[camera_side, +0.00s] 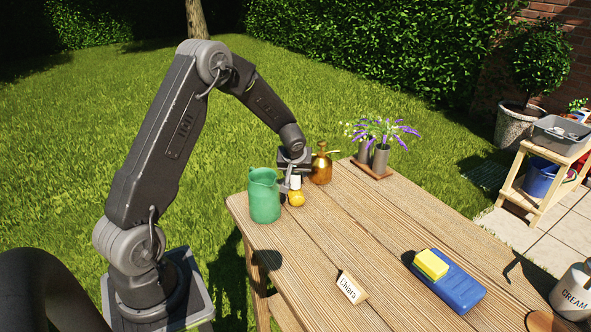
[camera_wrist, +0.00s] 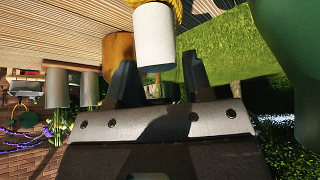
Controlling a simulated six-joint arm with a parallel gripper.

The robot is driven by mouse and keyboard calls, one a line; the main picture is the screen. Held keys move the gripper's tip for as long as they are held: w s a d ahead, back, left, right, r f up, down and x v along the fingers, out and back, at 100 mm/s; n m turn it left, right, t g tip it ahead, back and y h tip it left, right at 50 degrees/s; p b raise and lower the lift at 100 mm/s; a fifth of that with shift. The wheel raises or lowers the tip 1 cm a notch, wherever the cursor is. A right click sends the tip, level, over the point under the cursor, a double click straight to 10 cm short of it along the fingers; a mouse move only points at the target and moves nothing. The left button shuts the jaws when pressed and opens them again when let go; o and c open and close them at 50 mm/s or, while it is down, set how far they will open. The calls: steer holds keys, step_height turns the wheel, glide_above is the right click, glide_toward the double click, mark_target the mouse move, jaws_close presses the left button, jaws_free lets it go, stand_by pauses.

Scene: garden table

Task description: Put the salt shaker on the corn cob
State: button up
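The white salt shaker (camera_wrist: 153,38) shows as a cylinder near the fingertips in the wrist view. In the side view the white shaker (camera_side: 295,182) shows just above the yellow corn cob (camera_side: 296,199). A strip of the corn cob (camera_wrist: 180,10) shows behind the shaker at the top of the wrist view. I cannot tell whether the shaker touches it. My gripper (camera_wrist: 162,72) is open, with its fingers spread around the shaker's near end and a gap at the right finger. In the side view my gripper (camera_side: 288,182) is partly hidden by the jug.
A green jug (camera_side: 264,196) stands close to my gripper, left of it. A copper spray bottle (camera_side: 321,168) stands close on the right. Flower vases (camera_side: 381,158) stand on a tray behind.

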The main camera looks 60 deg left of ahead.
steer(key=o, duration=0.3)
steer(key=shift+r, duration=0.3)
steer(key=s+d+r+m+t+h, duration=0.1)
steer(key=s+d+r+m, duration=0.1)
steer(key=s+d+r, duration=0.6)
steer(key=s+d+r+m+h, duration=0.1)
steer(key=s+d+r+m, duration=0.25)
steer(key=d+r, duration=0.7)
steer(key=s+d+r+m+h, duration=0.1)
steer(key=s+d, duration=0.2)
steer(key=s, duration=0.1)
steer(key=s+d+m+h, duration=0.1)
steer(key=s+d+m, duration=0.1)
steer(key=s, duration=0.3)
steer(key=s+d+r+m+t+h, duration=0.1)
steer(key=s+d+m, duration=0.1)
steer(key=s+d, duration=0.2)
steer(key=shift+s+d+r+m, duration=0.25)
steer(key=shift+s+d+r, duration=0.1)
steer(key=shift+d, duration=0.2)
